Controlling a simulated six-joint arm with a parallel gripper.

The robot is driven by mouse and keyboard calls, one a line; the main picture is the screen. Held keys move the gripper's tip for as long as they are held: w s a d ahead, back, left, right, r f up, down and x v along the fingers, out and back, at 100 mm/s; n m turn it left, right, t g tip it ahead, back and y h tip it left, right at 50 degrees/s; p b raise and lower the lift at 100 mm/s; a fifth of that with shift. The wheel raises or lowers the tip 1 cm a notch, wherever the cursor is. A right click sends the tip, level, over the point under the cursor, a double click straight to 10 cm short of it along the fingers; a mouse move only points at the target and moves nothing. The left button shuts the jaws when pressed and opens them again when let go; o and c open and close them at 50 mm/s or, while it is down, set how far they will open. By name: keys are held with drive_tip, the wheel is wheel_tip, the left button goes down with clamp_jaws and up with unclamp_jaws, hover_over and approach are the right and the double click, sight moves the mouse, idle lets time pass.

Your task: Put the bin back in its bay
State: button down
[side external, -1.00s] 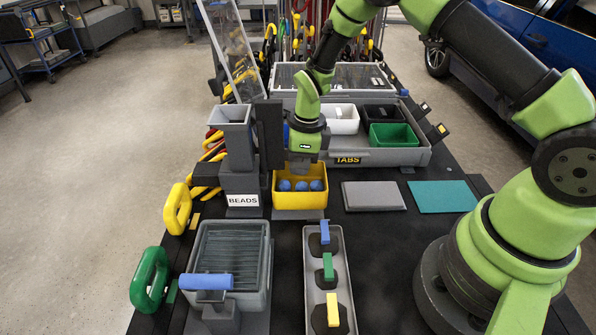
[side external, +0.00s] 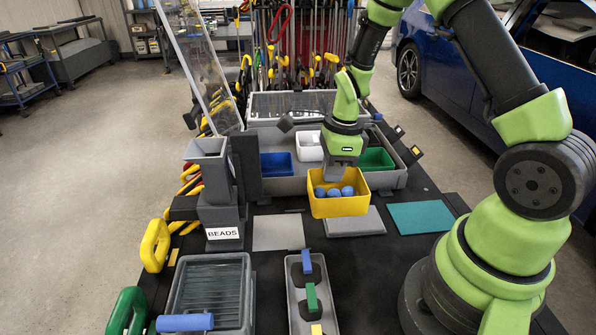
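The yellow bin (side external: 338,208) holds several blue balls (side external: 333,191). My gripper (side external: 340,176) is at the bin's back wall and appears shut on it; its fingertips are partly hidden. The bin looks slightly tilted and raised, overlapping the back of a grey pad (side external: 354,223) in this view. The grey bin tray (side external: 290,188) stands behind it, with a blue bin (side external: 276,163), a white bin (side external: 311,147) and a green bin (side external: 376,159). The tray's front middle, between blue and green, is hidden behind my gripper and the yellow bin.
The BEADS dispenser (side external: 218,190) stands at left, with a bare light-grey pad (side external: 278,232) beside it. A teal pad (side external: 421,217) lies at right. A grey tray (side external: 296,310) of coloured-handled pieces and a ribbed grey container (side external: 210,283) are in front. A clear panel (side external: 200,65) leans at back left.

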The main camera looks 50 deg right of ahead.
drive_tip(key=s+d, duration=0.5)
drive_tip(key=shift+s+d, duration=0.2)
drive_tip(key=shift+d, duration=0.05)
drive_tip(key=shift+s+d, duration=0.25)
drive_tip(key=shift+d+n, duration=0.15)
drive_tip(key=shift+n, duration=0.15)
drive_tip(key=w+n, duration=0.2)
drive_tip(key=n, duration=0.4)
drive_tip(key=w+r+n+g, duration=0.1)
drive_tip(key=w+n, duration=0.1)
drive_tip(key=n, duration=0.5)
drive_tip(key=w+n+g, duration=0.1)
drive_tip(key=w+n, duration=0.2)
drive_tip(key=n, duration=0.3)
drive_tip(key=shift+a+r+n, duration=0.2)
drive_tip(key=shift+r+n, duration=0.05)
drive_tip(key=shift+n, duration=0.05)
drive_tip(key=w+r+n+h, duration=0.2)
drive_tip(key=w+n, duration=0.3)
drive_tip(key=n, duration=1)
drive_tip(key=shift+n, duration=0.4)
drive_tip(key=f, duration=0.9)
drive_tip(key=shift+s+d+f, duration=0.1)
drive_tip(key=shift+s+f, duration=0.1)
drive_tip(key=shift+f, duration=0.1)
